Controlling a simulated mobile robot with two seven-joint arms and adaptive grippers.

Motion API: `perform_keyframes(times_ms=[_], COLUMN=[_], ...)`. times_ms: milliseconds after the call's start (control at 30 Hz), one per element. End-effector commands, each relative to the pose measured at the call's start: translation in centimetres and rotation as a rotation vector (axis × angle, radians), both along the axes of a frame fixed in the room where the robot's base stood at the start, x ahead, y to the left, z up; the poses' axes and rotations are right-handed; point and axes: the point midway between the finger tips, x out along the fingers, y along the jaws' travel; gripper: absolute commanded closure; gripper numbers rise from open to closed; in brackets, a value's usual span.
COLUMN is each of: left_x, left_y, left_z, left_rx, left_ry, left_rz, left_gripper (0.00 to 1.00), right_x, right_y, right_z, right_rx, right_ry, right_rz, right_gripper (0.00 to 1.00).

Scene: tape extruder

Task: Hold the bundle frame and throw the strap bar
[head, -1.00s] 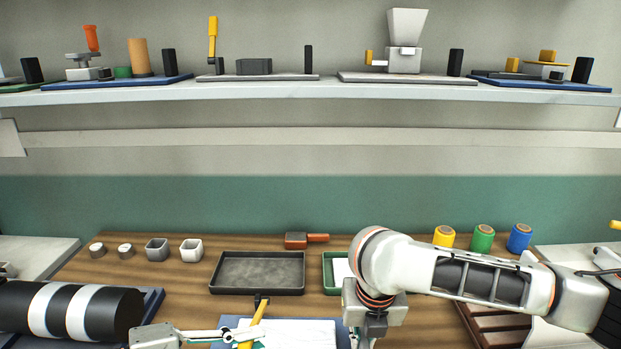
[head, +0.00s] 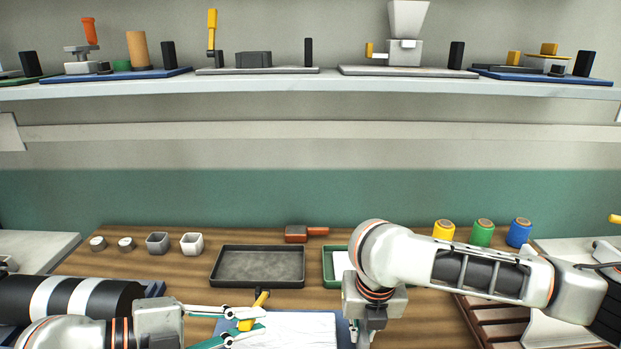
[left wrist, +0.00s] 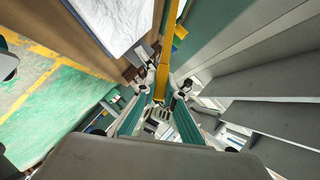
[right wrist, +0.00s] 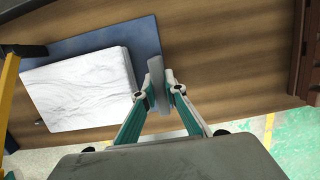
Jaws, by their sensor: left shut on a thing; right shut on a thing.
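A dark tray (head: 257,267) stands behind the frame, with a green-rimmed tray (head: 330,270) beside it, partly behind my right arm. A black-and-white striped roll (head: 65,300) lies at left. Small cups and colored spools stand at the back.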

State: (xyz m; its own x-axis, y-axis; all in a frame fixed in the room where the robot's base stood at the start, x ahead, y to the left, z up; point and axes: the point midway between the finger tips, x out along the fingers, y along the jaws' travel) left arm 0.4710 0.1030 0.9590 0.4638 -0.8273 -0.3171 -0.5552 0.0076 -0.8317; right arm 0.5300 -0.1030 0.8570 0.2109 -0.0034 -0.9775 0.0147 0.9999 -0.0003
Motion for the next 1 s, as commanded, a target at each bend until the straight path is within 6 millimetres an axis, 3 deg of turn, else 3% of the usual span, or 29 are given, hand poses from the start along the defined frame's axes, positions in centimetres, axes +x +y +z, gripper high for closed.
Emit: perform_keyframes(times_ms=[1000], left_x=[1.0], left_y=[0.0], left_z=[1.4], left_rx=[0.003], left_ry=[0.075], left_rz=[0.001], left_gripper=[1.0], right_x=[0.0], right_y=[0.0], right_z=[0.0], right_rx=[-0.001], right_ry=[0.0], right_rz=[0.0], right_gripper=[1.0])
